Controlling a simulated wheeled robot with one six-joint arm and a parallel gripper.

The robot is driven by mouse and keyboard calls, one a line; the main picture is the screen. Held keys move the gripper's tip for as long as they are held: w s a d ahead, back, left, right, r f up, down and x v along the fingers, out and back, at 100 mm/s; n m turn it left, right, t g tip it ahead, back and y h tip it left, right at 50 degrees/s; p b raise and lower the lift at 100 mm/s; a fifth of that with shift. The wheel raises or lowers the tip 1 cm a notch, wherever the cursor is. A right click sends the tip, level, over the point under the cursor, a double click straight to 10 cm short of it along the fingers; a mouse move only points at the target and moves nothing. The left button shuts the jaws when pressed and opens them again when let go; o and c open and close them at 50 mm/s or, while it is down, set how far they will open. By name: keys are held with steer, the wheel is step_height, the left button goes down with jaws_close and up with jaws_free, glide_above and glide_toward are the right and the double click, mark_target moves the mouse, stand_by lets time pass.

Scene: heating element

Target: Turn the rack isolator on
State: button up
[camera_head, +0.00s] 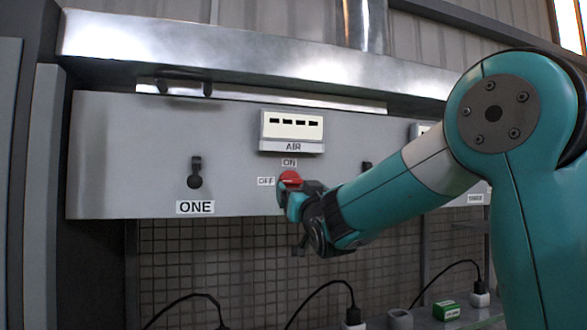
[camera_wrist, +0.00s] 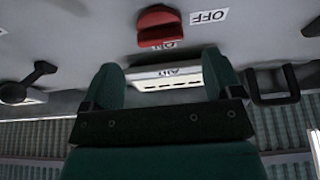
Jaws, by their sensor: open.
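A red rotary knob (camera_head: 290,178) is on the grey panel, with an ON label (camera_head: 289,162) above it and an OFF label (camera_head: 265,181) to its left. The knob also shows in the wrist view (camera_wrist: 157,26), where the scene is upside down and the OFF label (camera_wrist: 209,17) is to its right. I cannot tell for sure which label the knob points at. My gripper (camera_head: 291,201) is at the lower side of the knob in the head view. In the wrist view my gripper (camera_wrist: 166,68) has its fingers apart with nothing between them. Contact with the knob cannot be told.
An AIR display box (camera_head: 292,129) is above the knob. A black lever (camera_head: 195,173) marked ONE is to the left, and another black lever (camera_head: 367,168) is behind my arm. A metal ledge (camera_head: 250,52) runs above the panel. Black cables and a green box (camera_head: 446,310) are below.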

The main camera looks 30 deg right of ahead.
mark_target(293, 182)
steer(key=p+x, duration=0.2)
steer(key=x, duration=0.3)
steer(key=c, duration=0.9)
